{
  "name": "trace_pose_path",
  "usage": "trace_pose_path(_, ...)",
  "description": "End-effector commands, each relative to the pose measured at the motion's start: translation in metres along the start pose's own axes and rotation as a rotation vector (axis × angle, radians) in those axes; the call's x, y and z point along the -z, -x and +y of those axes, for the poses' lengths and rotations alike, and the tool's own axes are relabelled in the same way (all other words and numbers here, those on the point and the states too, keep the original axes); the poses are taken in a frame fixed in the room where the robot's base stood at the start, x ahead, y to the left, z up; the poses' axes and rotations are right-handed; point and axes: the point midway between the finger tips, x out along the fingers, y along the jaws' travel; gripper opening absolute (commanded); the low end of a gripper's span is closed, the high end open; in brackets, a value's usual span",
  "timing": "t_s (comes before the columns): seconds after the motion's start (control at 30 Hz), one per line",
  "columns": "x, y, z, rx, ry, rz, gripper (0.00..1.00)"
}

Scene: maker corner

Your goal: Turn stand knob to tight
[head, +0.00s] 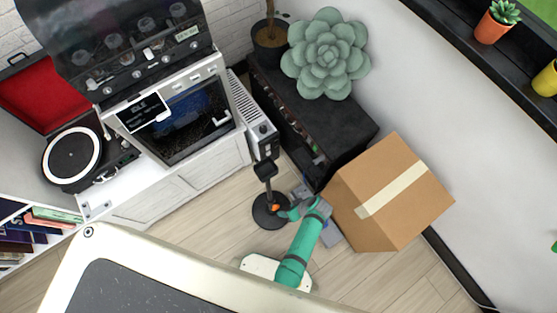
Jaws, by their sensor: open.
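A black stand (262,217) with a round base stands on the wooden floor near the middle of the head view. A dark block-like head (265,169) tops its short post. A small orange part, which looks like the stand knob (275,208), shows low on the post. My gripper (284,213), at the end of my teal arm, is open just right of the orange part. It is too small to tell whether the fingers touch or surround the knob. The knob's turn position cannot be read.
A cardboard box (385,195) stands close right of my arm. A dark cabinet (320,125) with a large succulent (326,55) is behind. A white heater-like unit (255,120) and a white counter (185,185) are left of it. Bare floor (200,220) lies left of the stand.

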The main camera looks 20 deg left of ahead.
Motion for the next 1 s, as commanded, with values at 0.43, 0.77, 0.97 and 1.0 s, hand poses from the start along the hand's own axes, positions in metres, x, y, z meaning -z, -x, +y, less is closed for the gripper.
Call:
trace_pose_path(0.43, 0.013, 0.017, -0.024, -0.148, 0.078, 0.051, 0.48)
trace_pose_path(0.77, 0.015, -0.030, -0.017, -0.145, 0.077, 0.049, 0.48)
trace_pose_path(0.97, 0.017, -0.059, -0.013, -0.145, 0.077, 0.049, 0.48)
trace_pose_path(1.0, 0.017, -0.063, -0.012, -0.145, 0.077, 0.049, 0.48)
